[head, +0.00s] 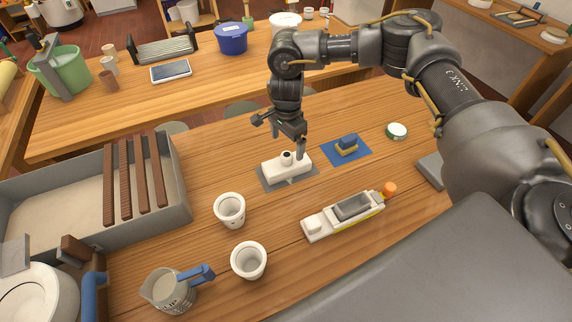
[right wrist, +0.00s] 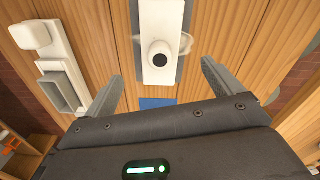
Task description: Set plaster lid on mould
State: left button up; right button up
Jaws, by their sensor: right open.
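The plaster lid (head: 273,174) is a white oblong block with a round, dark-topped knob (head: 287,158). It lies on a grey mat (head: 268,188) on the wooden table. In the right wrist view the lid (right wrist: 158,22) is ahead, with its knob (right wrist: 159,55) between the finger lines. My right gripper (head: 288,143) is open and empty just above the lid, its fingers spread to either side of the knob. The mould (head: 318,226) is a long white block with a dark rectangular recess, nearer the front and right. It also shows in the right wrist view (right wrist: 54,48). My left gripper is out of view.
A blue mat (head: 366,156) with a blue-and-yellow sponge or brush is right of the lid. Two white cups (head: 230,209) (head: 249,261) and a jug (head: 172,292) stand left of the mould. A grey tray (head: 60,225) with brown slats is far left. An orange item (head: 389,188) sits at the mould's end.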

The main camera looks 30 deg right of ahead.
aim_at(288, 155)
notch_tip(288, 155, down, 4)
jog(key=shift+s+r+p, duration=0.1)
jog(key=shift+p, duration=0.35)
jog(key=shift+f, duration=0.5)
jog(key=shift+f+p, duration=0.2)
jog(key=shift+p, duration=0.15)
jog(key=f, duration=0.2)
jog(key=f+p, duration=0.1)
jog(key=shift+d+f+p, duration=0.2)
jog(key=shift+f+p, duration=0.1)
jog(key=shift+f, duration=0.6)
jog(key=c, duration=1.3)
